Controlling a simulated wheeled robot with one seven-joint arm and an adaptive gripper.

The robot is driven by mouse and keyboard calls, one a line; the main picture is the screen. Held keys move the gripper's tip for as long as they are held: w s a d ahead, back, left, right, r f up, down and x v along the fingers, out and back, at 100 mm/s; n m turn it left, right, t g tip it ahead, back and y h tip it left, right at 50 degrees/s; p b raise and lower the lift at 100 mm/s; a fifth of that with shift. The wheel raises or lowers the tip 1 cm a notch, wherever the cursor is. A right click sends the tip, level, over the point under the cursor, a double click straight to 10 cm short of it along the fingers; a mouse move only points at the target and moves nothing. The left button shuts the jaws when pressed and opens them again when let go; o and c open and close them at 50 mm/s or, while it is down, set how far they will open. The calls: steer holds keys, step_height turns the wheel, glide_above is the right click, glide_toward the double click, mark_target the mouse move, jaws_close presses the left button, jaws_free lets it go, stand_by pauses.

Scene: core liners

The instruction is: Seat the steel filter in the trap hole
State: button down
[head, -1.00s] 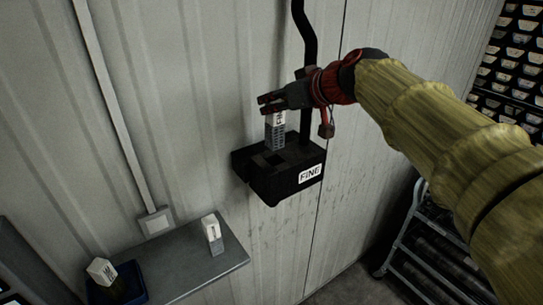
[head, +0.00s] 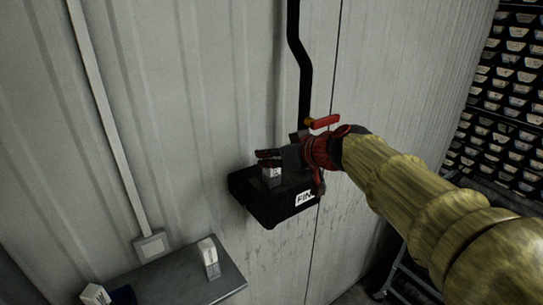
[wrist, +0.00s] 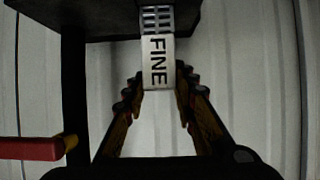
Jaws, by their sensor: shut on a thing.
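The steel filter, with a white FINE label and a grey grid, shows upright in the wrist view (wrist: 157,62) and the head view (head: 271,176). My gripper (head: 262,158) is shut on its labelled end; its fingers flank the label in the wrist view (wrist: 157,100). The black trap box (head: 285,208), with its own partly covered FINE label, is fixed at the wall beneath it. Only a short upper part of the filter shows above the box in the head view. Its lower end seems to be in the hole, which is hidden; I cannot tell how deep.
A black pipe (head: 305,75) with a red handle (head: 323,122) rises behind the box, close to my gripper. A grey shelf (head: 180,282) at lower left bears a second white-and-grey block (head: 209,258). Another white block (head: 95,294) is by a dark tray. Racks stand at right.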

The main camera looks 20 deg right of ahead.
steer(key=shift+f+b, duration=0.55)
steer(key=shift+b, duration=0.4)
steer(key=c, duration=1.5)
jaws_free()
steer(key=shift+o, duration=0.2)
steer(key=shift+r, duration=0.1)
steer(key=r+p, duration=0.1)
steer(key=p, duration=0.2)
steer(key=shift+r, duration=0.3)
steer(key=f+b+v, duration=0.1)
steer(key=b+v, duration=0.2)
steer(key=v, duration=0.9)
steer(key=s+a+f+m+g+h, duration=0.1)
steer(key=s+f+g+h, duration=0.1)
steer(key=s+f, duration=0.8)
steer(key=s+a+f+m+g+h, duration=0.1)
steer(key=s+f+g, duration=0.3)
steer(key=s+f, duration=0.6)
step_height(320, 180, down, 4)
steer(key=shift+a+r+m+h, duration=0.2)
steer(key=shift+a+m+h, duration=0.2)
steer(key=shift+a+m, duration=0.35)
